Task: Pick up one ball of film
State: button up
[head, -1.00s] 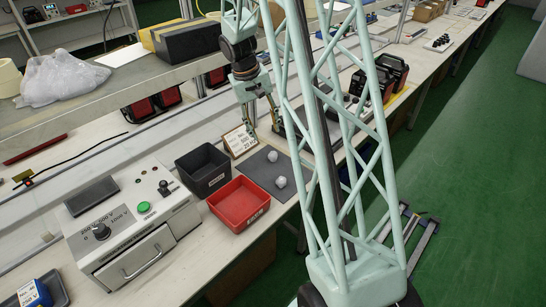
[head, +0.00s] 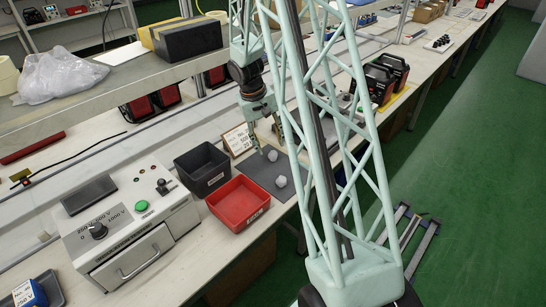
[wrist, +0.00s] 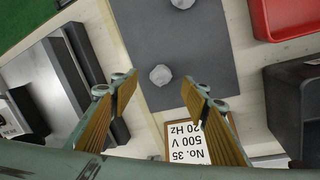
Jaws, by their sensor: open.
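Two small whitish balls of film lie on a dark grey mat (head: 262,175). The far ball (head: 272,155) is close to my gripper's fingers, and the near ball (head: 281,182) lies toward the bench's front edge. In the wrist view, one ball (wrist: 160,75) shows between and just beyond my open fingertips. The other ball (wrist: 182,3) is cut off by the top edge. My gripper (head: 269,147) is open, empty and pointing down above the mat's far end. Its fingertips also show in the wrist view (wrist: 160,84), apart from the balls.
A red bin (head: 239,204) and a black bin (head: 202,170) stand left of the mat. A label card (head: 238,139) stands behind it, close to my fingers. A test unit (head: 130,232) is further left. A shelf (head: 105,90) with a plastic bag and boxes runs above the bench.

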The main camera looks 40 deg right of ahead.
aim_at(272, 151)
dwell(0.3)
jog(key=shift+b+x, duration=0.75)
jog(key=shift+x, duration=1.85)
jog(key=shift+w, duration=0.1)
jog(key=shift+c, duration=0.5)
jog(key=c, duration=0.6)
